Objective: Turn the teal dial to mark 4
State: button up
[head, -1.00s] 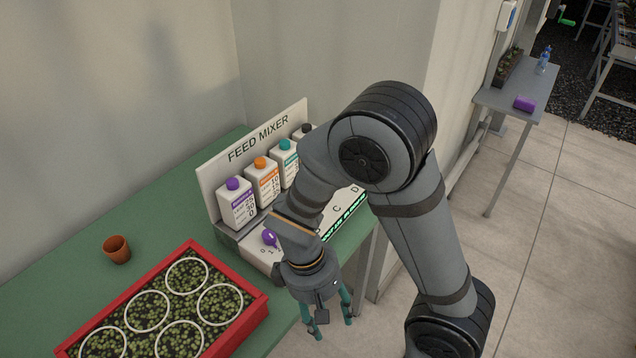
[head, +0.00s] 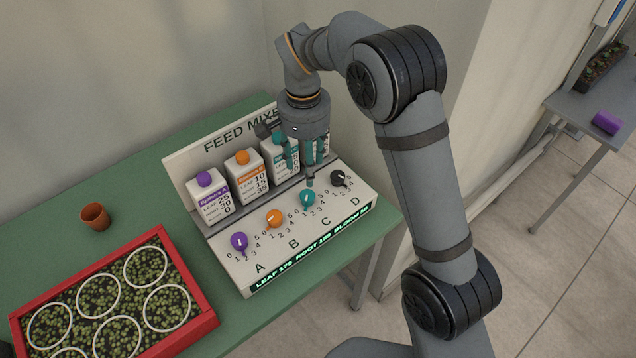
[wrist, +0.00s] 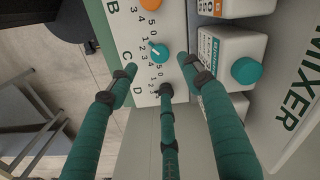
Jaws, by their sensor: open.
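The teal dial (head: 307,198) is the third of the knobs on the sloped front of the feed mixer, above the letter C. In the wrist view the teal dial (wrist: 158,53) shows a white pointer line and printed numbers around it; I cannot tell for sure which mark it points to. My gripper (head: 306,172) hangs fingers down above the mixer, just behind the teal dial in the head view. Its teal fingers are spread and empty. In the wrist view my gripper (wrist: 158,75) has the dial between and beyond its fingertips, apparently not touching.
A purple dial (head: 239,241) and an orange dial (head: 274,218) are left of the teal one; a black dial (head: 340,178) is right. Bottles, such as the orange-capped one (head: 246,179), stand close behind. A red planter (head: 208,322) and a terracotta pot (head: 95,216) are left.

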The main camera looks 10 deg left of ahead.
aim_at(307, 194)
notch_tip(307, 194, down, 10)
jog(key=shift+f+p, duration=0.2)
jog(key=shift+p, duration=0.35)
jog(key=shift+c, duration=0.8)
jog(key=c, duration=1)
